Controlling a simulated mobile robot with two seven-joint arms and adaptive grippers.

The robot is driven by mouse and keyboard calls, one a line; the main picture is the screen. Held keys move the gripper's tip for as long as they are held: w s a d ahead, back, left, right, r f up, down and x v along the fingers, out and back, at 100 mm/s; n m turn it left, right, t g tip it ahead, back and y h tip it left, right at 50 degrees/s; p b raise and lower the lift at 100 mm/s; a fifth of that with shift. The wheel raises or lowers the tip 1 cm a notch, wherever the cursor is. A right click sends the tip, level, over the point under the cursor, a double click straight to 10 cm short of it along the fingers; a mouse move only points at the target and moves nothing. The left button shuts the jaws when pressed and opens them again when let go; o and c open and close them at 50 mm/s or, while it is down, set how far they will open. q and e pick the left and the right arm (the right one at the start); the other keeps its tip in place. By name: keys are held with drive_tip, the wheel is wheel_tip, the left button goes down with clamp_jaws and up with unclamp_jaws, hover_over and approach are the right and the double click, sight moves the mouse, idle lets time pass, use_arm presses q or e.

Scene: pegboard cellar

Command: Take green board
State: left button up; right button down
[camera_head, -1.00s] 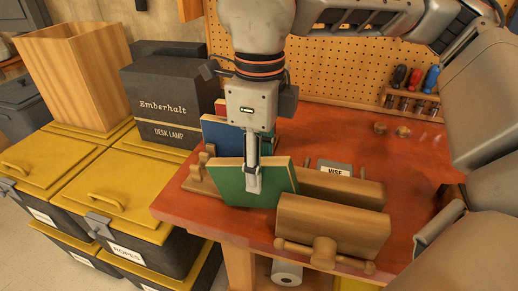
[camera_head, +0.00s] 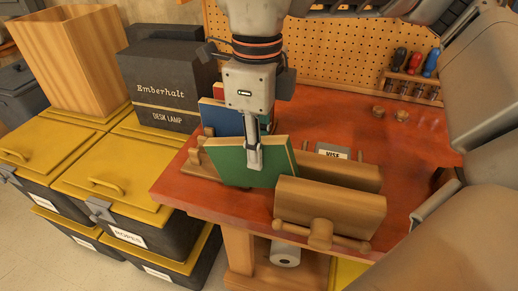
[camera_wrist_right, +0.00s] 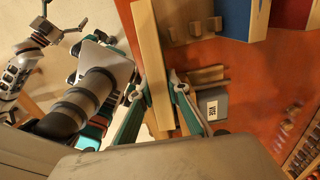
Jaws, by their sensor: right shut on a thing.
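The green board (camera_head: 228,166) stands upright near the bench's left front, just left of the wooden vise (camera_head: 330,200). Its face is green and its edge is pale. My right gripper (camera_head: 254,158) comes down from above and is shut on its top edge. In the right wrist view the board shows edge-on as a pale strip (camera_wrist_right: 150,62) between the right fingers. I cannot tell whether its lower edge touches the bench or the rack. A small jointed hand, apparently my left gripper (camera_wrist_right: 62,30), shows at the wrist view's upper left; its jaws are too small to judge.
A blue board (camera_head: 218,118) and a partly hidden red board stand behind in a wooden rack. A black lamp box (camera_head: 165,85) and yellow-lidded bins (camera_head: 125,185) flank the bench (camera_head: 180,190) on the left. Screwdrivers (camera_head: 415,62) stand at the back right. The bench's right side is mostly clear.

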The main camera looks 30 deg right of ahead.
drive_tip(key=shift+r+p, duration=0.7)
drive_tip(key=shift+r, duration=0.65)
drive_tip(key=shift+r+p, duration=0.55)
drive_tip(key=shift+r, duration=0.2)
drive_tip(key=shift+r+p, duration=0.6)
drive_tip(key=shift+r, duration=0.2)
drive_tip(key=shift+r+p, duration=1.55)
drive_tip(key=shift+r, duration=0.75)
drive_tip(key=shift+f, duration=0.1)
